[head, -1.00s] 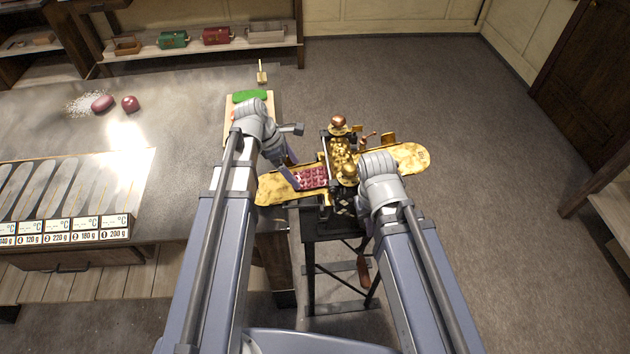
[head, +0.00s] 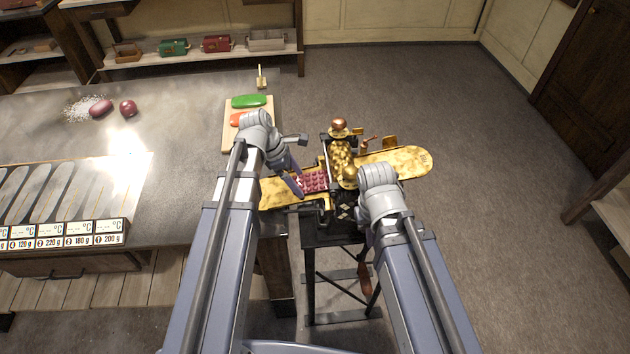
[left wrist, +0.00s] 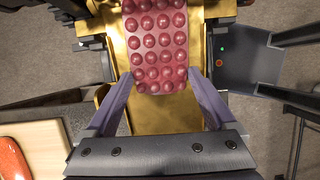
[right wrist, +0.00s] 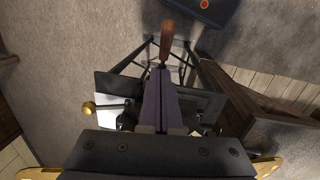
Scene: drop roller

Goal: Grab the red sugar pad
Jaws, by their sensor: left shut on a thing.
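A dark red sheet of rounded bumps (head: 313,181) lies on the left brass plate of the roller machine (head: 280,195). In the left wrist view the near end of the bumpy sheet (left wrist: 158,45) sits between my left gripper's fingers (left wrist: 160,90), and the gripper is shut on it. In the head view my left gripper (head: 298,187) is at the sheet's left end. A smooth orange-red pad (head: 238,119) lies on a wooden board, partly covered by my left wrist. My right gripper (right wrist: 158,75) has its fingers together, near the wooden crank handle (right wrist: 167,40); I cannot tell if they touch.
A green pad (head: 249,101) lies on the wooden board (head: 232,140) at the bench's right edge. The roller machine stands on a black stand (head: 335,262). Two round red things (head: 101,109) (head: 128,108) lie on the bench. The floor at the right is clear.

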